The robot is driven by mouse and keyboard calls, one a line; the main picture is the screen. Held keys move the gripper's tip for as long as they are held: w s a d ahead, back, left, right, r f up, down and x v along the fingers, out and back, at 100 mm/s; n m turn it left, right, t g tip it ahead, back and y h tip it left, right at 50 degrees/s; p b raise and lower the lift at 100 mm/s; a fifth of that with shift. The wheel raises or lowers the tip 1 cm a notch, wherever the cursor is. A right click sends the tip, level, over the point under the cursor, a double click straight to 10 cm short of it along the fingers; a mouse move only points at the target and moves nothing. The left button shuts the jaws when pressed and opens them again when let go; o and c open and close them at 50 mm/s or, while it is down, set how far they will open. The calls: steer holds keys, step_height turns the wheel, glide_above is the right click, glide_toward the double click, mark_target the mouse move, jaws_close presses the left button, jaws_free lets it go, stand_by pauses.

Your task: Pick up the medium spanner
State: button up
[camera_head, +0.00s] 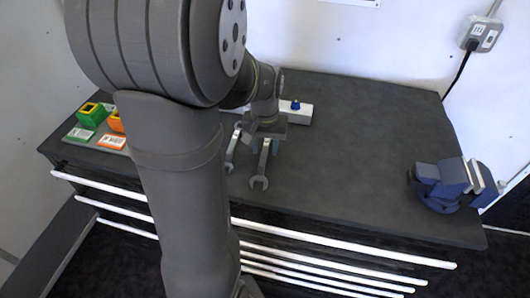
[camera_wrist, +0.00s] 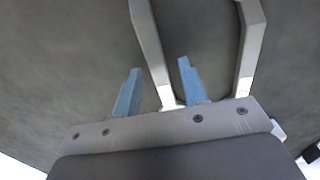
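Two grey metal spanners lie on the dark worktop. In the head view, one spanner (camera_head: 260,172) extends toward the front from under my gripper (camera_head: 265,149); the other spanner (camera_head: 231,152) lies to its left. I cannot tell which is the medium one. In the wrist view, my gripper (camera_wrist: 160,66) has its two blue fingers apart. One spanner's shaft (camera_wrist: 150,45) runs between them, and the other spanner (camera_wrist: 248,45) lies outside, to the right. I see no contact with either. The spanners' far ends are hidden by the gripper.
A white box with a blue knob (camera_head: 300,112) stands behind the gripper. Green (camera_head: 90,114) and orange (camera_head: 116,122) containers stand at the left. A blue vise (camera_head: 443,184) sits at the right edge. The worktop (camera_head: 350,165) between gripper and vise is clear.

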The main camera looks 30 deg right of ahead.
mark_target(265, 149)
jaws_close()
steer(key=shift+r, duration=0.1)
steer(key=shift+r, duration=0.45)
step_height(265, 149, up, 3)
steer(key=shift+f, duration=0.15)
steer(key=s+d+r, duration=0.3)
steer(key=s+r, duration=0.4)
steer(key=s, duration=0.4)
steer(key=shift+d+r, duration=0.15)
steer(key=shift+d, duration=0.05)
